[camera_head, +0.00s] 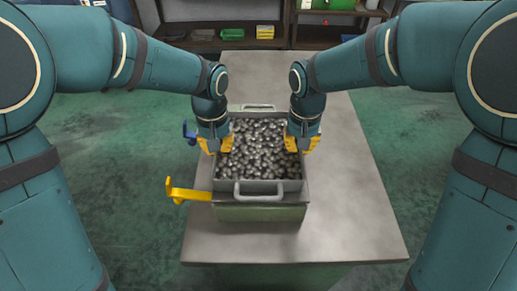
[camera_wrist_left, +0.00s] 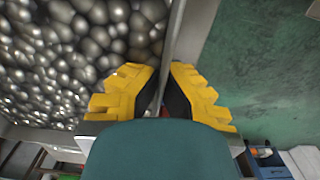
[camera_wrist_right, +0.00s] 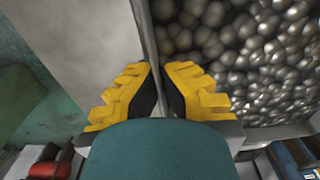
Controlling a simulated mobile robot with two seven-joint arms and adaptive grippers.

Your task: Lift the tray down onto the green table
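A grey metal tray (camera_head: 243,186) full of shiny rounded metal parts (camera_head: 262,150) is in the middle of the head view, with handles at its near and far ends. It sits on or just above a green-sided box (camera_head: 260,213); I cannot tell if they touch. My left gripper (camera_head: 217,146) is shut on the tray's left wall, which also shows in the left wrist view (camera_wrist_left: 178,40). My right gripper (camera_head: 301,145) is shut on the right wall, seen in the right wrist view (camera_wrist_right: 148,40). The table (camera_head: 350,215) has a grey top and a green underside.
A yellow lever (camera_head: 186,193) sticks out left of the box, and a small blue part (camera_head: 189,131) is behind it. The table top is bare at the right and far end. Shelves (camera_head: 320,35) with bins stand at the back. Green floor is on both sides.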

